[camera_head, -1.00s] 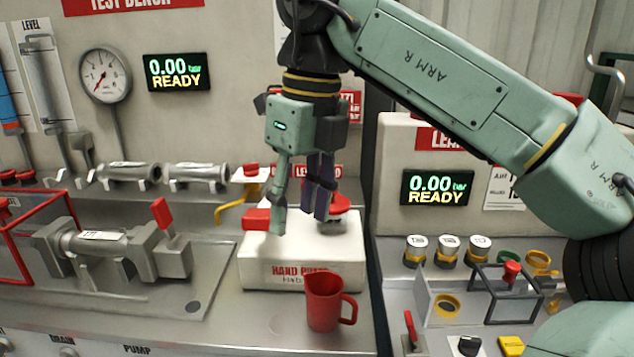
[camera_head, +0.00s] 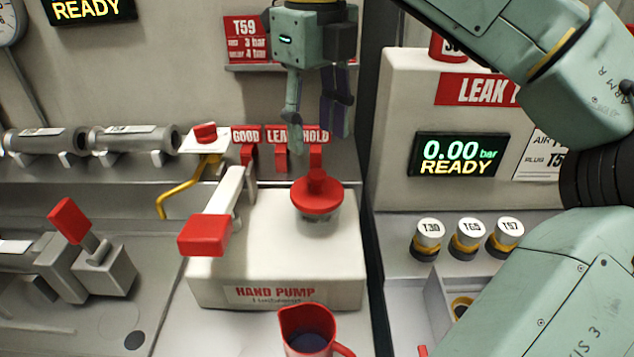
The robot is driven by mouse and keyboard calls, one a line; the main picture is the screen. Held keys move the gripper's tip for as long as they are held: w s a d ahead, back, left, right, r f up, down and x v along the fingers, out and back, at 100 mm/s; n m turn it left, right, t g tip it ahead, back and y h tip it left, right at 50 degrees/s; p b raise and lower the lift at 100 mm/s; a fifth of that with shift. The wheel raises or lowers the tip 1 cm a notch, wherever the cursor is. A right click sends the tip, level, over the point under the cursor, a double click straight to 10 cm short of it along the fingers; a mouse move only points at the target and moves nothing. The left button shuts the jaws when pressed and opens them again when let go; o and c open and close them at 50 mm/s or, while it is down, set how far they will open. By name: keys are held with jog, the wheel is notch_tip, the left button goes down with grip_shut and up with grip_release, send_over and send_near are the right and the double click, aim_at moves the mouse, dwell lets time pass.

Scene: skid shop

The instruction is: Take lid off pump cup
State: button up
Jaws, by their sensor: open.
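The pump cup (camera_head: 318,221) is a short clear cup on top of the white hand pump box (camera_head: 275,284). A round red lid (camera_head: 317,198) with an upright knob covers the cup. My gripper (camera_head: 318,140) is open and empty, pointing down above the lid and a little behind or over it; the exact depth is hard to tell. Its fingers do not touch the lid in the picture. The pump lever (camera_head: 225,205) with a red handle end (camera_head: 203,236) stands left of the cup on the same box.
A red jug (camera_head: 306,330) with dark liquid stands in front of the box. Red tags (camera_head: 281,150) hang on the wall behind the lid. A yellow bent handle (camera_head: 185,185) is at left. Labelled cylinders (camera_head: 468,238) stand to the right beyond a dark post.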

aim_at(317, 173)
jog(key=shift+s+d+f+p, duration=0.1)
jog(key=shift+f+p, duration=0.65)
jog(key=shift+f, duration=3.25)
jog(key=shift+c, duration=0.2)
jog(key=c, duration=1)
jog(key=shift+r, duration=0.1)
